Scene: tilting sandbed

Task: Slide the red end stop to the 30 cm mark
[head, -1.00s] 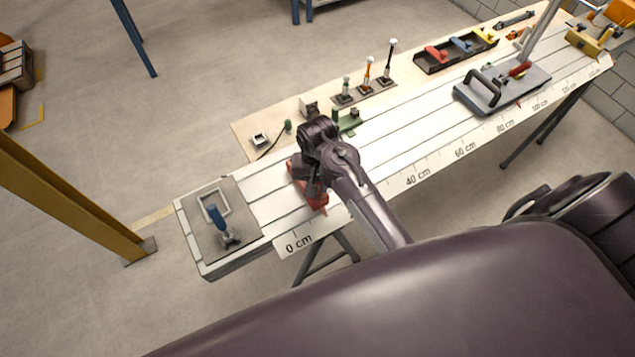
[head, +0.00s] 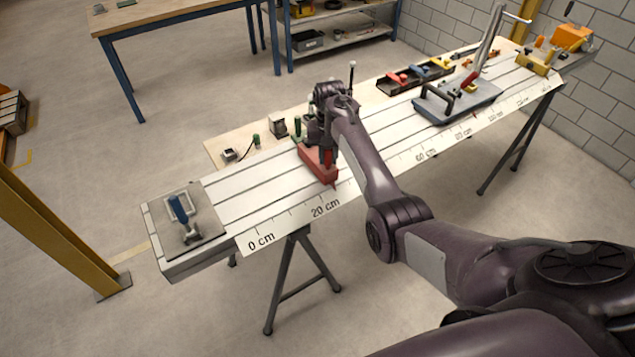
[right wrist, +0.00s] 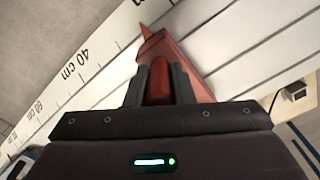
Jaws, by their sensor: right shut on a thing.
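The red end stop (head: 318,168) sits across the white slotted bed (head: 235,196). Its pointed tip is at the front scale (head: 290,222), a little past the 20 cm label; the exact reading is too small to tell. My right gripper (head: 327,155) is shut on the stop's upright red grip. In the right wrist view, the gripper's dark fingers (right wrist: 158,85) close on both sides of that grip, and the stop (right wrist: 192,70) points toward the scale edge. The 40 cm label shows left of it there. In the head view my arm hides that label. My left gripper is not in view.
A grey plate with a blue-handled clamp (head: 180,208) is at the bed's left end. A grey-blue plate with a black handle (head: 455,103) lies farther right. Small tools and a dark tray (head: 415,78) line the back ledge. The bed right of the stop looks clear up to that plate.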

